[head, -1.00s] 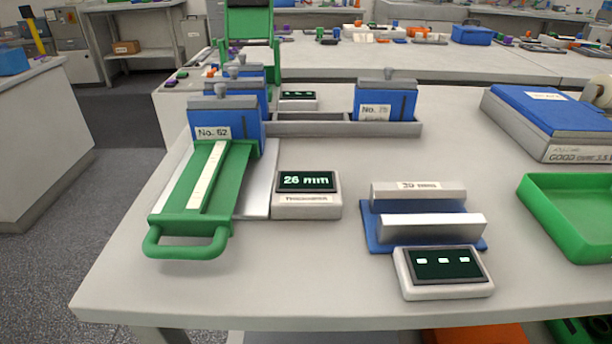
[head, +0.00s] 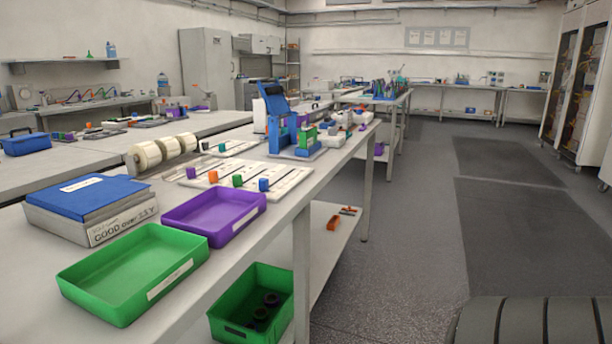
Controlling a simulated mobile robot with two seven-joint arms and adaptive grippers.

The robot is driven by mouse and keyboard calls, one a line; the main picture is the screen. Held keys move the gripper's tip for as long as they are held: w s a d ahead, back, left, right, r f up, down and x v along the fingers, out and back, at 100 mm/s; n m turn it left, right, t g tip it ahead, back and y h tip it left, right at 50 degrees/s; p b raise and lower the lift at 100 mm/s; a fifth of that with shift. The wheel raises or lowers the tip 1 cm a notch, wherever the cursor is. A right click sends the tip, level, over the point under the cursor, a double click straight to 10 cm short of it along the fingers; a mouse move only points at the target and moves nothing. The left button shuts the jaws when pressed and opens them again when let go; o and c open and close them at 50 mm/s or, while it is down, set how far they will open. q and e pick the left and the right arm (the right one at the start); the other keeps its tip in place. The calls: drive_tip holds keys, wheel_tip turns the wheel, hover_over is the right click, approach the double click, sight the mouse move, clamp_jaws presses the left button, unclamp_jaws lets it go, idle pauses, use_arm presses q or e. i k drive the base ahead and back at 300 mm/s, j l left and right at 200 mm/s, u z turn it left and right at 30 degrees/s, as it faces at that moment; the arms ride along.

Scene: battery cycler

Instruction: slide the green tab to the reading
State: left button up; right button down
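A white slotted board (head: 275,198) lies on the long bench left of centre, behind the purple tray. A blue tab (head: 263,185) stands farther right. A second slotted board (head: 236,144) lies behind, with another green tab (head: 222,147) and a blue one. The scale marks are too small to read. No display with a reading is in view. Neither gripper is in view.
A purple tray (head: 213,222) and a green tray (head: 130,285) stand near the bench's front edge. A blue-lidded box (head: 92,208) and tape rolls (head: 165,150) are behind them. A green bin (head: 252,300) sits on the lower shelf. The aisle floor (head: 400,240) at right is open.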

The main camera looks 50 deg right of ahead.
sight(236, 178)
drive_tip(key=k+l+z, duration=0.1)
drive_tip(key=l+z, duration=0.45)
drive_tip(key=z, duration=0.15)
drive_tip(key=k+l+z, duration=0.1)
drive_tip(key=l+z, duration=0.2)
